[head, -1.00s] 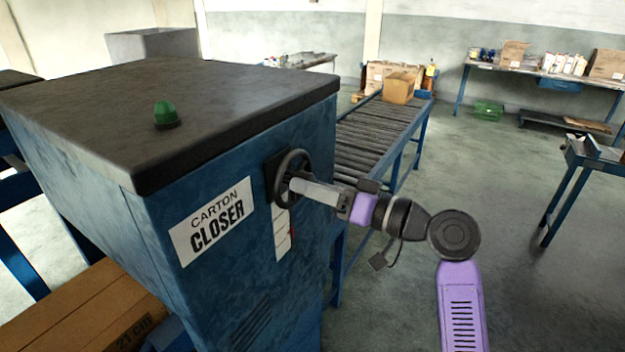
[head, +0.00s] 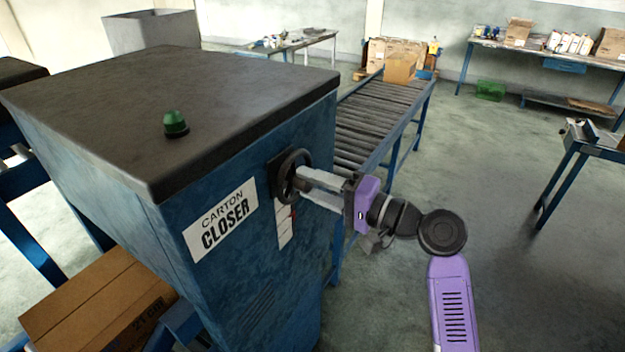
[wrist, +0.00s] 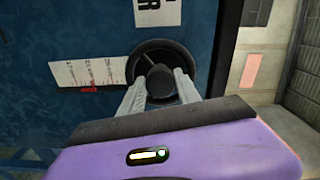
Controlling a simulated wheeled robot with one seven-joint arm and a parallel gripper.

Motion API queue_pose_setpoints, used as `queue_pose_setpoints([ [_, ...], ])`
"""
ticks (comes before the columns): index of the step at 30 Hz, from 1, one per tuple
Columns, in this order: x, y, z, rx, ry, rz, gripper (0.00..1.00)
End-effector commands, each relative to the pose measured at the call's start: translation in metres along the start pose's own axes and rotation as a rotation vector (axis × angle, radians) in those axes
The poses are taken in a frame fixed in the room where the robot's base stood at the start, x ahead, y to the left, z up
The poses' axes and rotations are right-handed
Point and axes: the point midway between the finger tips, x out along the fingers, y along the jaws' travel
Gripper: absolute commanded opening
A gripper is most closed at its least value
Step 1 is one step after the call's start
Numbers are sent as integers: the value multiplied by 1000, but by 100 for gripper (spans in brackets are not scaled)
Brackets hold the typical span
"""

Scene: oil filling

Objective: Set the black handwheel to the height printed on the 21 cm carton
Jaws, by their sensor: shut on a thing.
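The black handwheel (head: 290,177) is mounted on the side of the blue carton closer (head: 240,260). It also shows in the wrist view (wrist: 181,50). My gripper (head: 302,182) reaches it from the right, and its two grey fingers are shut on the wheel's hub (wrist: 160,82). A white scale strip (head: 284,222) with a small red pointer is beside the wheel; in the wrist view the strip (wrist: 75,73) has the red pointer (wrist: 90,89) at its edge, but its marks are too small to read.
A roller conveyor (head: 385,115) runs behind the closer with a carton (head: 400,68) at its far end. A green lamp (head: 175,124) sits on the closer's dark top. Work tables (head: 570,60) stand at the back right. Floor to the right of my arm is open.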

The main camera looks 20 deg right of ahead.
Motion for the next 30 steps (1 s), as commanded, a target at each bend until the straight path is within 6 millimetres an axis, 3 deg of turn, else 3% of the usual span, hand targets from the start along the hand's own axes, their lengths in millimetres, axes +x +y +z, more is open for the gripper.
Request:
queue_pose_setpoints([
  [10,-1,0,-1,109,3,0,0],
  [24,-1,1,-1,119,4,1,0],
  [25,-1,1,-1,118,4,1,45],
  [27,-1,1,-1,118,4,1,59],
  [30,-1,1,-1,118,3,1,61],
])
